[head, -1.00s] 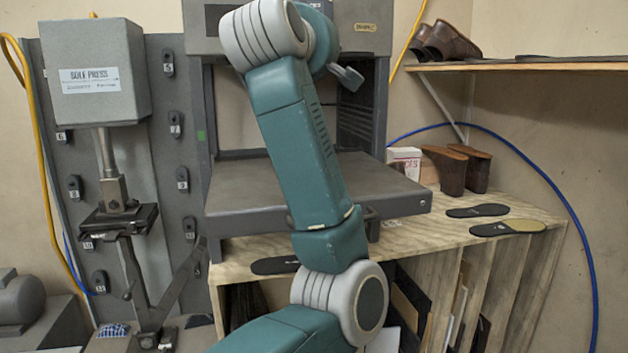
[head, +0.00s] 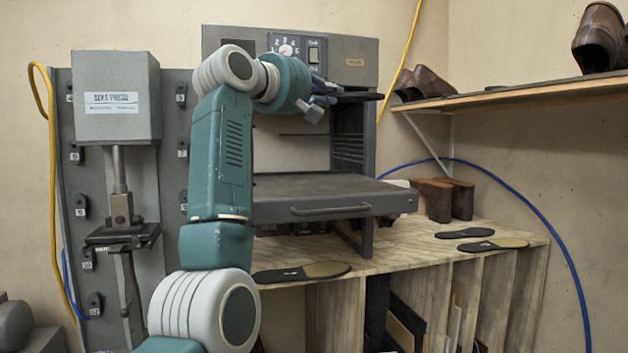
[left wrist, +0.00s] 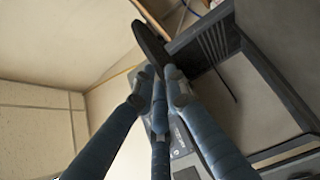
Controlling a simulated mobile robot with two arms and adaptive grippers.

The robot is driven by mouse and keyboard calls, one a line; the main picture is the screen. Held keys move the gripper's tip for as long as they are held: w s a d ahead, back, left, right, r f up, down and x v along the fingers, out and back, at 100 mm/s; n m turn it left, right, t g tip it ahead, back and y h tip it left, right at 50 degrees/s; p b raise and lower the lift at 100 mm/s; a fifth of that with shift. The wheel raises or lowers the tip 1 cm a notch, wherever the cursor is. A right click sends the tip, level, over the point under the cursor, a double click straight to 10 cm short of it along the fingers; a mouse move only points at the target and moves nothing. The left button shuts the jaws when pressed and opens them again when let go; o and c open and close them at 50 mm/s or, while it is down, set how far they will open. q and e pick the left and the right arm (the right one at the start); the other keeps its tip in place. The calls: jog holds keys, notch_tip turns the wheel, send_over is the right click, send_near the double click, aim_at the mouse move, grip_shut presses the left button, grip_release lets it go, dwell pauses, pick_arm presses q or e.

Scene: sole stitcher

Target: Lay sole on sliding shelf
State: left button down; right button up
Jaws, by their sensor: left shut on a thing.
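My left gripper (head: 322,98) is shut on a thin dark sole (head: 360,97). The sole is roughly level and sticks out to the right of the fingers, in front of the machine's upper opening. In the left wrist view the closed fingers (left wrist: 162,78) pinch one end of the dark sole (left wrist: 149,42). The sliding shelf (head: 385,199) is a flat grey plate with a front handle, extending out of the machine below the gripper. The sole is well above it and apart from it. My left arm hides the shelf's left end. My right gripper is not in view.
The machine's panel (head: 345,66) with a dial is just above the gripper. Several soles, one of them (head: 301,271) in front, lie on the wooden bench (head: 410,258). A sole press (head: 117,97) stands left. A wall shelf (head: 520,95) with shoes is right.

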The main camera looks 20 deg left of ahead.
pick_arm(q)
notch_tip(320, 180, down, 12)
jog(key=shift+w+f+p, duration=0.1)
jog(key=shift+p, duration=0.3)
notch_tip(320, 180, down, 4)
jog(key=shift+r+p, duration=0.25)
jog(key=shift+p, duration=0.05)
